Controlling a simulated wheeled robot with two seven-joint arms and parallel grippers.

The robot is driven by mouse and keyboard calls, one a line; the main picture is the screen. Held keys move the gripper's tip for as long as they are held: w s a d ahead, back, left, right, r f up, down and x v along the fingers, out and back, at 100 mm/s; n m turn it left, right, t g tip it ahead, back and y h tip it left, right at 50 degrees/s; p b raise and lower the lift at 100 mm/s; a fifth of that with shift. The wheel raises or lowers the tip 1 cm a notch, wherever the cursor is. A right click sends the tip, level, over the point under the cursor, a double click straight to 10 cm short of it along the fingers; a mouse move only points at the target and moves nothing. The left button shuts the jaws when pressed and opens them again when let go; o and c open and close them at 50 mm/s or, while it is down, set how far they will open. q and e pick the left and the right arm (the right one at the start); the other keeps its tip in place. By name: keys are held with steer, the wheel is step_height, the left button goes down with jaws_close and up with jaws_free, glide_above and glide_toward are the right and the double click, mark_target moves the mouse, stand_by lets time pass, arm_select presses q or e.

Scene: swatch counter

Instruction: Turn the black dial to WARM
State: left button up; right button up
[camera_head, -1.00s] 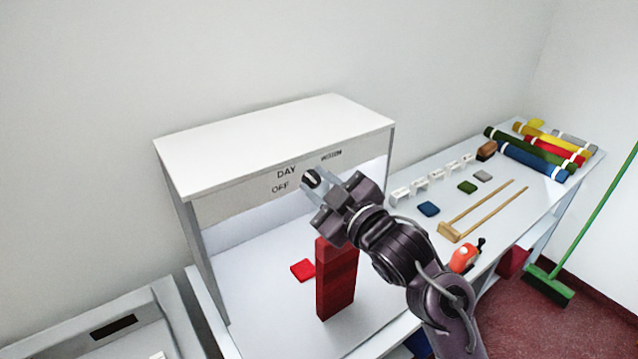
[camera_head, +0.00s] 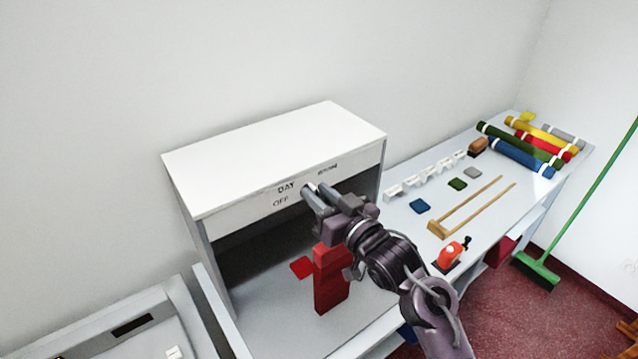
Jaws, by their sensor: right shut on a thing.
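The black dial (camera_head: 309,187) sits on the front panel (camera_head: 240,208) of a white light box and is mostly hidden by my right gripper. The panel shows DAY above OFF to the left of the dial, and a small blurred label (camera_head: 327,168) to its upper right. My right gripper (camera_head: 313,193) is shut on the dial, its fingers reaching in from the lower right. I cannot tell which mark the dial points at. The inside of the box (camera_head: 245,260) is dark. My left gripper is not in view.
To the right lie swatches, a wooden two-pronged tool (camera_head: 470,208), an orange object (camera_head: 450,255) and coloured rolls (camera_head: 520,150). A green broom (camera_head: 540,267) stands far right.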

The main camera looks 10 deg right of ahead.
steer(key=shift+d+m+p, duration=0.2)
steer(key=shift+m+p, duration=1.15)
steer(key=shift+m, duration=0.45)
steer(key=shift+w+f, duration=0.1)
steer(key=o, duration=0.9)
steer(key=shift+o, duration=0.2)
